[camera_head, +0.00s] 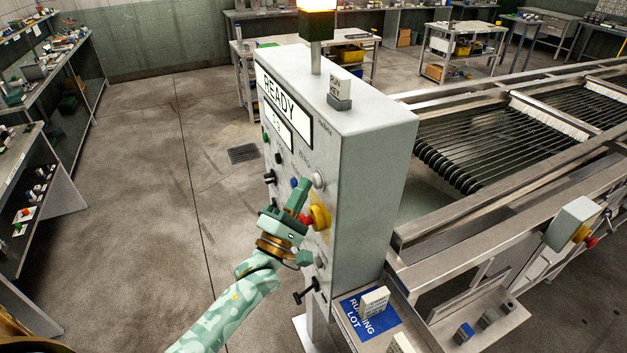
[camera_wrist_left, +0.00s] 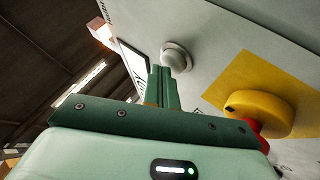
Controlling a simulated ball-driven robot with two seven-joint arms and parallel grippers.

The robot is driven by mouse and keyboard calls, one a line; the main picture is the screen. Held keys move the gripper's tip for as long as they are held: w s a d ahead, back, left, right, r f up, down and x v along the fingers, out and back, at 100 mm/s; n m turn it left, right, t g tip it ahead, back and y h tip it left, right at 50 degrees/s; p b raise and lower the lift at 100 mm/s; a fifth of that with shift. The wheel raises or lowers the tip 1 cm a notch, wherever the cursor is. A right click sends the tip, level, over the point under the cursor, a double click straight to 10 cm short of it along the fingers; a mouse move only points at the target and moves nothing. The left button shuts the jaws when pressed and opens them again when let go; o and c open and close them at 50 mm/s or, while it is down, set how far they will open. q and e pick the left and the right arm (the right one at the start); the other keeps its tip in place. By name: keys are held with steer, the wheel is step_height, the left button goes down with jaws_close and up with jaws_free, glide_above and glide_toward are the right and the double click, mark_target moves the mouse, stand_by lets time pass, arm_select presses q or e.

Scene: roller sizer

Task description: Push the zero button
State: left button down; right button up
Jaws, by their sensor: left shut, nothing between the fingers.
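A grey control box (camera_head: 365,150) has a front panel with several buttons and knobs. A pale round button (camera_head: 318,179) sits on that panel, and it also shows in the left wrist view (camera_wrist_left: 177,57). The small lettering near it is too blurred to read, so I cannot tell for sure that it is the zero button. My left gripper (camera_head: 303,184) is shut and empty, its green fingertips (camera_wrist_left: 163,72) close beside this button; I cannot tell whether they touch it. A blue button (camera_head: 294,183) is just left of the fingertips. My right gripper is not in view.
A red emergency button with a yellow collar (camera_head: 320,217) sticks out close to my left gripper. A screen reads READY (camera_head: 284,106). A black-handled lever (camera_head: 304,292) is lower down. The roller machine (camera_head: 490,150) stands to the right; the floor at left is clear.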

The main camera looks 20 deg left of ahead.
arm_select(q)
steer(key=shift+s+a, duration=0.4)
steer(key=shift+s, duration=0.05)
steer(key=shift+s+a+p, duration=1.05)
steer(key=shift+s+a, duration=0.55)
steer(key=shift+s, duration=0.3)
